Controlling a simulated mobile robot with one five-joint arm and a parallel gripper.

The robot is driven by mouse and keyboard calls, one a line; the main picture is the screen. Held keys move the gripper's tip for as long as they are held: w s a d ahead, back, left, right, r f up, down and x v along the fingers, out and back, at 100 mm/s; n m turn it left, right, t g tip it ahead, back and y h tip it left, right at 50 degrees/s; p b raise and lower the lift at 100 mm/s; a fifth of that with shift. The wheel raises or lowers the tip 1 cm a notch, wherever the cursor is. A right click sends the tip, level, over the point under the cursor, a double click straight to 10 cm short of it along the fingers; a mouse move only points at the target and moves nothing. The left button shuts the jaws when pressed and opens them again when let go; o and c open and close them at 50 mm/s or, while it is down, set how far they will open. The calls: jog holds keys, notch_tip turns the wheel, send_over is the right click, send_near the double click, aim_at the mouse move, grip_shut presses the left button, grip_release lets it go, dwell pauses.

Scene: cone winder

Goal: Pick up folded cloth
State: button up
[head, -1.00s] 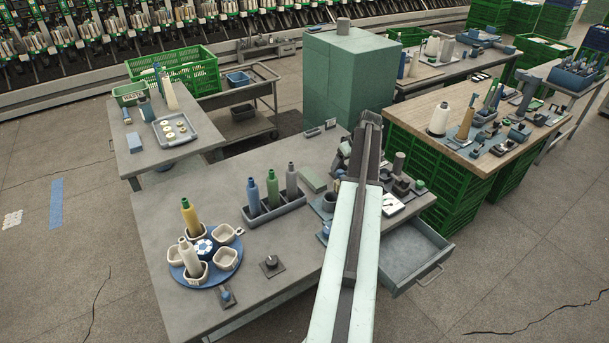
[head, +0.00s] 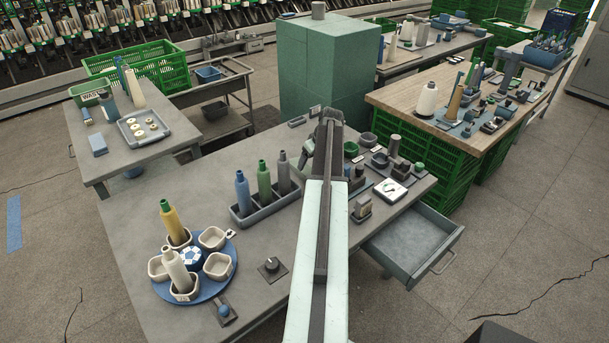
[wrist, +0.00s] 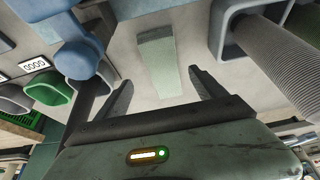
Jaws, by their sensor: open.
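The folded cloth (wrist: 158,65) is a pale grey-green, narrow flat block on the grey table, in the middle of the wrist view. My gripper (wrist: 160,76) is open, with one dark finger on each side of the cloth's near end and nothing held. Its height above the table is hard to tell. In the head view my arm reaches over the table, and the cloth is hidden or too unclear to pick out beside it, just right of the bottle tray.
A grey tray (head: 268,210) with several bottles stands left of my arm; its wall (wrist: 221,40) is close right in the wrist view. A blue fixture (wrist: 78,50) and a green bowl (wrist: 50,87) are at left. An open drawer (head: 412,245) juts out at right.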

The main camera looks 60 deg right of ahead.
aim_at(307, 169)
jog(key=b+x, duration=0.2)
jog(key=x, duration=0.1)
jog(key=b+x, duration=0.2)
jog(key=shift+w+a+f+b, duration=0.1)
jog(key=shift+a+f+b, duration=0.1)
jog(key=shift+f+b, duration=0.2)
jog(key=shift+r, duration=0.2)
jog(key=c, duration=1.5)
